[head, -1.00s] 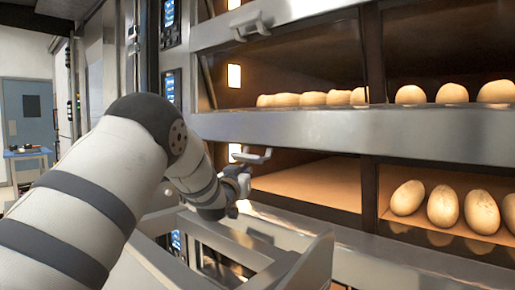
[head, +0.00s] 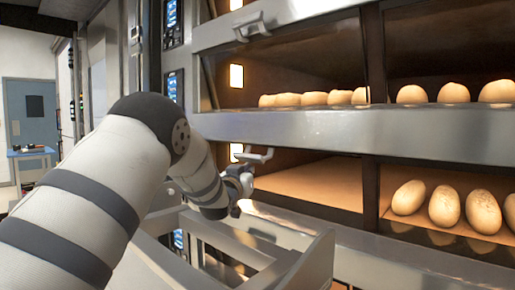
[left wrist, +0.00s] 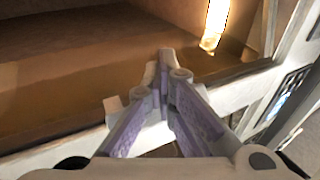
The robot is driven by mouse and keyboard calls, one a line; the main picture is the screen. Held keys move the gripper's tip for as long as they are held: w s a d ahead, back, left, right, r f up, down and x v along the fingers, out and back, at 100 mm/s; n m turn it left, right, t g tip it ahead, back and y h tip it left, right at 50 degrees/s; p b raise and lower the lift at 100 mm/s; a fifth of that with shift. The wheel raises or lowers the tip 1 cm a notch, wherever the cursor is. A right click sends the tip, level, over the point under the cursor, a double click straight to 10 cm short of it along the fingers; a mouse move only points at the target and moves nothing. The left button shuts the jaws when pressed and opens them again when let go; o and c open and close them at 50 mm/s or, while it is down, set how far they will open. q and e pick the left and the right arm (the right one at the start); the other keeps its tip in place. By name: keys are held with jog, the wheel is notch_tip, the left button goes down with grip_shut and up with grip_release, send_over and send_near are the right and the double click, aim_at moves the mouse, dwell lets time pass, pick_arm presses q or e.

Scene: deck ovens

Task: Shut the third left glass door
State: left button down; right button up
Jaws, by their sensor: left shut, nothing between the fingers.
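My left gripper (head: 240,184) is at the left end of a lower oven deck opening, just below a metal door handle (head: 254,155). I cannot tell whether it touches the handle. In the left wrist view its fingers (left wrist: 166,65) are shut with nothing between them, in front of the dim deck chamber (left wrist: 70,65). In the head view this left chamber (head: 318,183) is open and empty, with a lit, bare floor. The glass of its door is not clearly seen. My right gripper is out of view.
Loaves (head: 310,99) sit in the deck above, and more loaves (head: 445,205) lie in the compartment to the right. Another handle (head: 251,26) is higher up. Control panels (head: 174,90) line the left side. A blue door (head: 31,112) stands far left.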

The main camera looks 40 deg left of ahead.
aim_at(248, 158)
pick_arm(q)
jog(key=shift+r, duration=0.25)
jog(key=shift+s+r, duration=0.15)
jog(key=shift+r, duration=1.3)
jog(key=shift+d+r, duration=0.1)
jog(key=shift+r, duration=0.25)
jog(key=shift+s+f, duration=0.1)
jog(key=shift+f, duration=0.05)
jog(key=f+v, duration=0.1)
jog(key=v, duration=0.5)
jog(key=shift+s+f, duration=0.3)
jog(key=shift+f, duration=0.1)
jog(key=shift+d, duration=0.1)
